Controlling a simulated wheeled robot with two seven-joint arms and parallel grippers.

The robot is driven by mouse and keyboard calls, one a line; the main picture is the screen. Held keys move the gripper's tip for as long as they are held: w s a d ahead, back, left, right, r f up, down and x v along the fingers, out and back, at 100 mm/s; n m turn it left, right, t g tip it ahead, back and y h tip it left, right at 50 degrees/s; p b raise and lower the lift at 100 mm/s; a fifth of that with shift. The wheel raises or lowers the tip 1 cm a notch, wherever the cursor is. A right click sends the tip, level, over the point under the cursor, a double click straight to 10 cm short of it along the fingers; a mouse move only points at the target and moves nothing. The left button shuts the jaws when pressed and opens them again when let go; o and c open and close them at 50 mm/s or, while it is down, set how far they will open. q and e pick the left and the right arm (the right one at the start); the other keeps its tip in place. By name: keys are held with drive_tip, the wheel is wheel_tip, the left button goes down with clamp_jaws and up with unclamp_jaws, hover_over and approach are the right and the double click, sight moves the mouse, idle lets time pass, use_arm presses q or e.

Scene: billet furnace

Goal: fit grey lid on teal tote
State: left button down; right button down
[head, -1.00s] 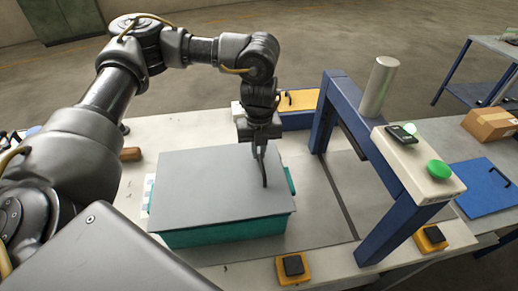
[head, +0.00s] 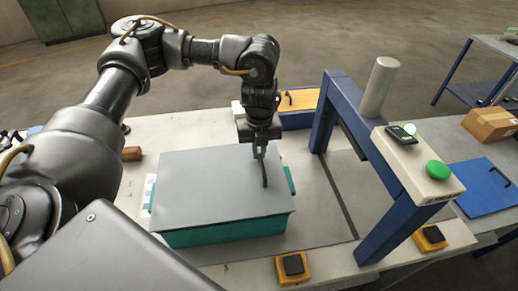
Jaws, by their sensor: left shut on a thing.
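The grey lid (head: 205,190) is a flat panel lying over the top of the teal tote (head: 225,232), covering its opening. The tote's front wall shows below the lid's near edge, and a teal handle (head: 290,181) sticks out at its right end. My left gripper (head: 262,165) points down at the lid's right part and is shut on the lid's dark upright handle. Whether the lid is fully seated on the rim cannot be told. My right gripper is not in view.
A blue press frame (head: 322,110) with a grey cylinder (head: 379,86) and green button (head: 438,170) stands to the right. Yellow-and-black switches (head: 293,266) sit at the front edge. A blue lid (head: 486,187) and cardboard box (head: 490,125) lie farther right. A brown block (head: 131,154) lies behind left.

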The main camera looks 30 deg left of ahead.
use_arm(q)
drive_tip(key=shift+f, duration=0.4)
idle(0.5)
drive_tip(key=c, duration=1.4)
unclamp_jaws()
drive_tip(key=shift+c, duration=0.2)
drive_tip(key=shift+r, duration=0.1)
wheel_tip(320, 180, up, 7)
drive_tip(key=p, duration=0.7)
